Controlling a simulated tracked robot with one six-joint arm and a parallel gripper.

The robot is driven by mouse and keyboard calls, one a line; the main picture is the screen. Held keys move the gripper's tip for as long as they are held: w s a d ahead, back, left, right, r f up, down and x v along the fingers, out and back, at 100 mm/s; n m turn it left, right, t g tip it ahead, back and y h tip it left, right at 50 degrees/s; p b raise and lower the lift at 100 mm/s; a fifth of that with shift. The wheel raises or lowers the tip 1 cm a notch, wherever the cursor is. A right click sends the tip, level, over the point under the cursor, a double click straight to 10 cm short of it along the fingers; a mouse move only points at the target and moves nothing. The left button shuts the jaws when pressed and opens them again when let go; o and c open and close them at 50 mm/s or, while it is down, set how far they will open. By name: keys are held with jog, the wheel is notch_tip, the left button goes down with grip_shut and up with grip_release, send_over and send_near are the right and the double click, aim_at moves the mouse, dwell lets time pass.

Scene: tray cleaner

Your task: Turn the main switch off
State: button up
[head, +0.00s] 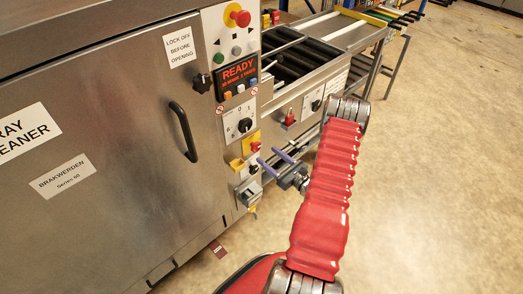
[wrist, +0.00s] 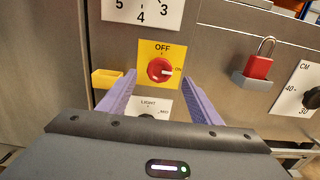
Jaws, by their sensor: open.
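The main switch (wrist: 158,70) is a red rotary knob on a yellow plate (wrist: 146,48) marked OFF at the top and ON at the right. The pale mark on the knob points right, toward ON. In the head view the switch (head: 255,145) sits low on the machine's right-hand control column. My gripper (wrist: 159,76) is open, with purple fingers on either side of the knob in the wrist view. In the head view my gripper (head: 266,156) is just in front of the panel at the switch. I cannot tell whether the fingers touch the knob.
A yellow bracket (wrist: 107,78) juts out left of the switch. A plate marked Light (wrist: 150,105) is below it, and a numbered dial plate (wrist: 143,12) above. A red padlock (wrist: 258,68) hangs to the right. The READY display (head: 238,72) is lit. The floor at right is clear.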

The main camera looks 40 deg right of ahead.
aim_at(258, 147)
jog(key=w, duration=0.5)
jog(key=shift+w+a, duration=0.1)
jog(key=shift+w, duration=0.25)
